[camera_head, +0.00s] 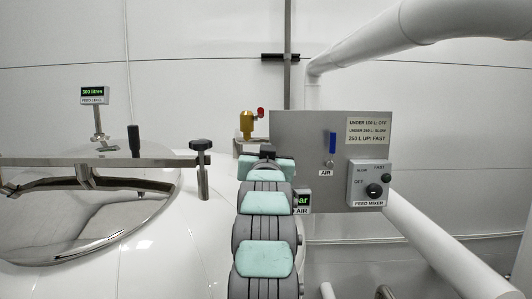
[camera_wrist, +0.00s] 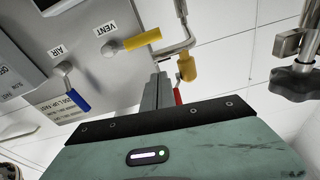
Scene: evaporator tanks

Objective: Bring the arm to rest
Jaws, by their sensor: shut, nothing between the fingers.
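My arm (camera_head: 266,230), grey with pale green pads, reaches up from the bottom middle in the head view. It ends in front of the grey panel's left edge. My gripper (camera_wrist: 160,85) shows in the wrist view as grey fingers, shut and empty, beyond the dark edge of its green housing. The fingertips point towards a bent metal pipe and a yellow handle (camera_wrist: 142,40) beside the VENT label. I cannot tell whether they touch anything. In the head view the fingers are hidden behind the arm.
The grey panel (camera_head: 290,130) carries a blue AIR handle (camera_head: 333,142) and a FEED MIXER box (camera_head: 367,183). A brass valve (camera_head: 247,124) with a red part stands left of it. The white tank has a shiny lid (camera_head: 75,235) under a crossbar (camera_head: 100,161). A display reads 300 litres (camera_head: 94,93).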

